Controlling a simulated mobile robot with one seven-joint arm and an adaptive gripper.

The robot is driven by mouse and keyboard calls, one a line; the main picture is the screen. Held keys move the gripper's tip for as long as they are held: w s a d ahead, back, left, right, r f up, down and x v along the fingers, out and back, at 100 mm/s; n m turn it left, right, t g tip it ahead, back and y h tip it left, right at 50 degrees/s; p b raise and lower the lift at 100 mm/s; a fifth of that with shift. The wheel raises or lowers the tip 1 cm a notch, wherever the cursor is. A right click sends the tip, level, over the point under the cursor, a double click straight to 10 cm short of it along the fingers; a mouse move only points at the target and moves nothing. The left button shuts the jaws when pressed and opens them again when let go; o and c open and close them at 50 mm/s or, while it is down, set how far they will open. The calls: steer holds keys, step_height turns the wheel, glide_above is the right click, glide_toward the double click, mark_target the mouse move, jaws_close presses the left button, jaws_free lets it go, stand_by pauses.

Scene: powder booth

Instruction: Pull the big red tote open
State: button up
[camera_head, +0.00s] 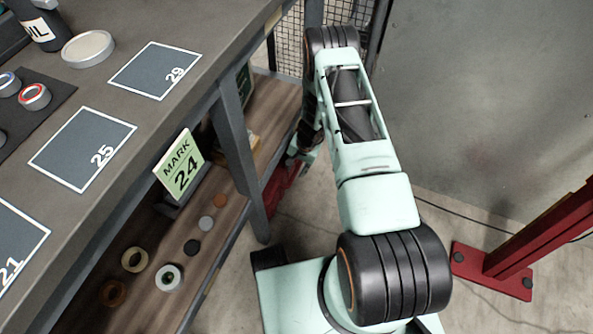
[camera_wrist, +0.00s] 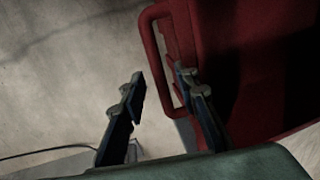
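The big red tote (camera_wrist: 245,50) fills the right of the wrist view, with a red loop handle (camera_wrist: 151,50) on its left side. My gripper (camera_wrist: 161,78) is open. Its left finger is outside the handle, and its right finger is over the handle's opening, so the outer bar lies between them in the picture. I cannot tell whether either finger touches the bar. In the head view a small part of the red tote (camera_head: 281,188) shows low beside the bench leg. The rest is hidden by the bench and my arm.
A grey workbench (camera_head: 130,120) with numbered mats and a lower shelf (camera_head: 150,300) with tape rolls stands at left. A green "MARK 24" sign (camera_head: 179,167) stands there. A grey wall panel (camera_head: 480,100) and a red post (camera_head: 540,240) are at right. Concrete floor lies between.

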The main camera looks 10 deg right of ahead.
steer(key=shift+f, duration=0.25)
jaws_close()
stand_by(0.5)
